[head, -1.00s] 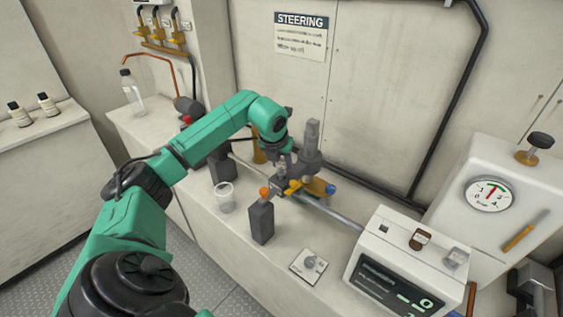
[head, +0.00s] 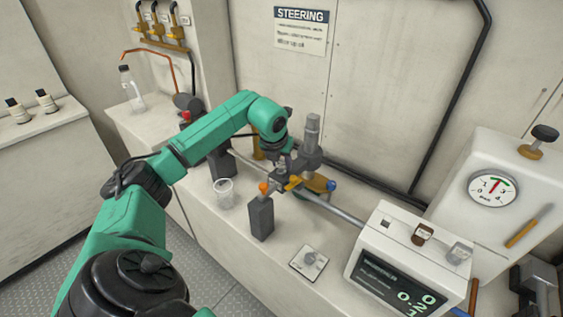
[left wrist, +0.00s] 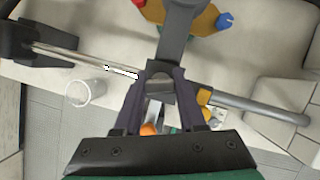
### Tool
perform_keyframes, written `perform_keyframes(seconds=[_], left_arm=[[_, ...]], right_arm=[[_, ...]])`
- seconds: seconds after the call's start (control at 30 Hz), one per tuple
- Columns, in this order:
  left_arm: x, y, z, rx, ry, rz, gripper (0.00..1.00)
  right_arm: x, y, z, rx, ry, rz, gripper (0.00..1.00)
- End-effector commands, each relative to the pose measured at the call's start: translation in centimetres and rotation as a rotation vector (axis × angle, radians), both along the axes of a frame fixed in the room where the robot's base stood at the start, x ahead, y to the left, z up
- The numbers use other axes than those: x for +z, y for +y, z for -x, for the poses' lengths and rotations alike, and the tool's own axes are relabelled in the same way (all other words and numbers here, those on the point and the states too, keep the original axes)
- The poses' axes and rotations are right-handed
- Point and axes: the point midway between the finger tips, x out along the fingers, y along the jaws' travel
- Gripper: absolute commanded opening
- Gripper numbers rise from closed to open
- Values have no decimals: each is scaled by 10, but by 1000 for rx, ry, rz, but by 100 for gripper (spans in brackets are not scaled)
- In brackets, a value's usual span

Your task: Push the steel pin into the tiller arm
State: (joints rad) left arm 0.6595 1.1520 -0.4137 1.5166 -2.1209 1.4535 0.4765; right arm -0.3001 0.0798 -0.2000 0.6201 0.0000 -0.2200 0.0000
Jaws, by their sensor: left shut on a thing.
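The grey tiller arm (head: 306,161) reaches forward from an upright post (head: 312,130) above the counter; it also shows at the top of the left wrist view (left wrist: 176,42). My left gripper (head: 281,178) is at the tiller arm's near end. In the left wrist view its dark fingers (left wrist: 160,80) close around a small grey piece there, which looks like the steel pin (left wrist: 159,84). The pin is mostly hidden by the fingers, and I cannot tell how deep it sits. My right gripper is not in view.
A long steel rod (head: 338,213) runs under the gripper. A dark block with an orange knob (head: 261,217), a clear cup (head: 223,193) and a small plate (head: 308,262) stand nearby. A white display box (head: 408,258) is at right. A yellow piece with a blue knob (head: 331,186) is behind.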

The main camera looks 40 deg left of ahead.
Motion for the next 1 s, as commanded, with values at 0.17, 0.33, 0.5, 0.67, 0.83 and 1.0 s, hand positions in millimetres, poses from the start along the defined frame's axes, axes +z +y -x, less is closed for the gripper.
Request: perform_keyframes(seconds=[0.17,0.33,0.5,0.67,0.83,1.0], left_arm=[[0,0,0,0,-1,0,75],[0,0,0,0,-1,0,75],[7,-1,2,0,-3,-1,75],[34,-5,14,-1,-6,-4,75],[79,-13,32,-1,-7,-2,75],[119,-19,48,0,-5,-1,75]], right_arm=[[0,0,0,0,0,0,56],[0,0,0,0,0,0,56],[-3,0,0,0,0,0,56],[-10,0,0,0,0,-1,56],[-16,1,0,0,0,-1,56],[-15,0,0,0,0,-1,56]])
